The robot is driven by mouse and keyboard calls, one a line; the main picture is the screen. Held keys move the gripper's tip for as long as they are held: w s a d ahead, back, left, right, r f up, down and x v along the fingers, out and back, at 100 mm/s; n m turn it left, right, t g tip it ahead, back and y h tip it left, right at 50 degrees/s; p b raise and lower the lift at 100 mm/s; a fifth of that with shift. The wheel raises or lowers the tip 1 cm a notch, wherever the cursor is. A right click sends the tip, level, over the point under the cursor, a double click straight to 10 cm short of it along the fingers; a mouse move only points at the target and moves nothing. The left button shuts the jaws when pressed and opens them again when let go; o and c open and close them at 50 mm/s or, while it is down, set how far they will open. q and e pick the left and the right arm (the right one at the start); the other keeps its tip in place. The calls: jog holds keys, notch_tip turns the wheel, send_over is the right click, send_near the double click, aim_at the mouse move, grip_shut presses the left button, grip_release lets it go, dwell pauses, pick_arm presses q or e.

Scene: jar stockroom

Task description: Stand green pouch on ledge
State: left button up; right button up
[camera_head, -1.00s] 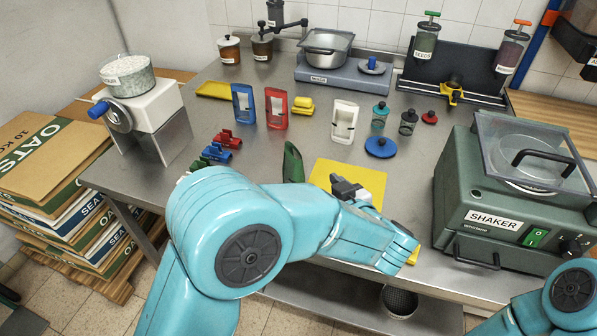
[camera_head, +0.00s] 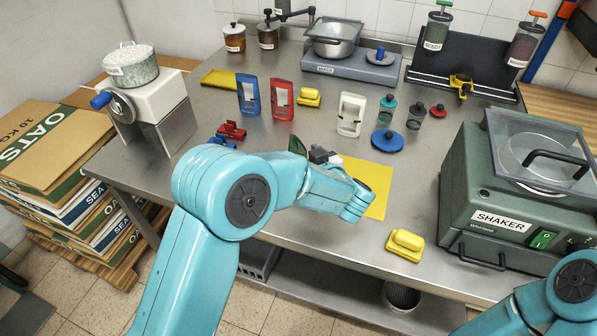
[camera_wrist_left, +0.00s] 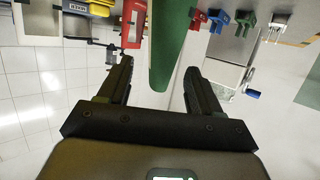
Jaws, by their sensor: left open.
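The green pouch (camera_head: 297,146) stands on the steel table, mostly hidden behind my left wrist in the head view. In the left wrist view the pouch (camera_wrist_left: 178,45) is a tall green shape between my open fingers, nearer the right one. My left gripper (camera_head: 320,154) is close to the pouch in the head view, with its fingers partly hidden; its two dark fingers (camera_wrist_left: 158,68) show apart in the left wrist view. I cannot tell whether they touch the pouch. Which surface is the ledge is unclear. My right gripper is out of view.
A yellow mat (camera_head: 370,185) lies beside my left wrist, with a yellow holder (camera_head: 405,246) near the front edge. A green shaker (camera_head: 500,215) fills the right side.

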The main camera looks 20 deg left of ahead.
aim_at(298, 149)
pick_arm(q)
jog(key=x, duration=0.4)
jog(key=shift+a+r, duration=0.1)
jog(key=shift+r, duration=0.05)
grip_shut()
jog(key=shift+r, duration=0.1)
